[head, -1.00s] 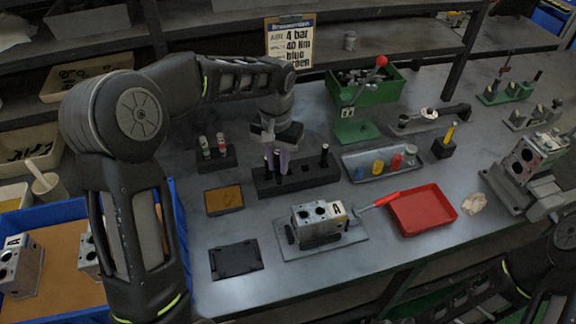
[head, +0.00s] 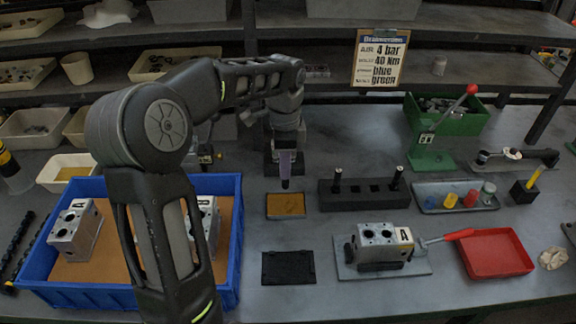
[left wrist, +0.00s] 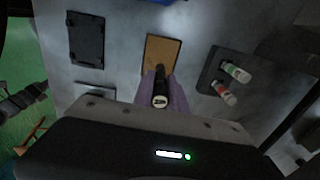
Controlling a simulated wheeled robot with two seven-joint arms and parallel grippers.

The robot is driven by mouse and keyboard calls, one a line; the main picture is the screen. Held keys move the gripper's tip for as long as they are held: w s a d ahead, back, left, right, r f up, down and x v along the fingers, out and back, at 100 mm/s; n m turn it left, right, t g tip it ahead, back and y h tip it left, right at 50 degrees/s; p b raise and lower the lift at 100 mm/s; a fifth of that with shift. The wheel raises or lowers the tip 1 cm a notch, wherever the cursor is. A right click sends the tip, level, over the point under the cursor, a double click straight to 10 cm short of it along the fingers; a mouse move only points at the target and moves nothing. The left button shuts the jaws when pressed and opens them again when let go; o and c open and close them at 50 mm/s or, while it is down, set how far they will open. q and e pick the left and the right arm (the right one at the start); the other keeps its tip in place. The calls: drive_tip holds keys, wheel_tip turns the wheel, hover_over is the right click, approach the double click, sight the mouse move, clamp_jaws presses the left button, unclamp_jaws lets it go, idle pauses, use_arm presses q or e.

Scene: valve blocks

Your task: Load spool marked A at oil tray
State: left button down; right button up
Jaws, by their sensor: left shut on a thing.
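My left gripper (head: 286,165) has purple fingers shut on a dark spool (head: 286,184). It holds the spool upright, with its lower end just above the back part of the oil tray (head: 286,206), a small black tray with a brown surface. In the left wrist view the spool (left wrist: 160,92) shows end-on between the fingers, with a pale mark I cannot read. The oil tray (left wrist: 162,52) is beyond it. Whether the spool touches the tray is unclear. The valve block marked A (head: 380,243) stands on a grey plate. My right gripper is out of view.
A black rack (head: 366,195) holds two upright spools right of the oil tray. A black plate (head: 288,268) lies in front. A blue bin (head: 236,243) with valve blocks is left, partly behind my arm. A red tray (head: 497,254) is at right.

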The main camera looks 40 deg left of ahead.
sight(285, 187)
use_arm(q)
wheel_tip(285, 187, down, 6)
drive_tip(key=b, duration=0.5)
drive_tip(key=shift+f+b, duration=0.3)
drive_tip(key=shift+f, duration=0.2)
idle(1.3)
drive_tip(key=shift+f, duration=0.15)
idle(1.3)
wheel_tip(285, 187, up, 7)
drive_tip(key=p, duration=0.6)
idle(0.9)
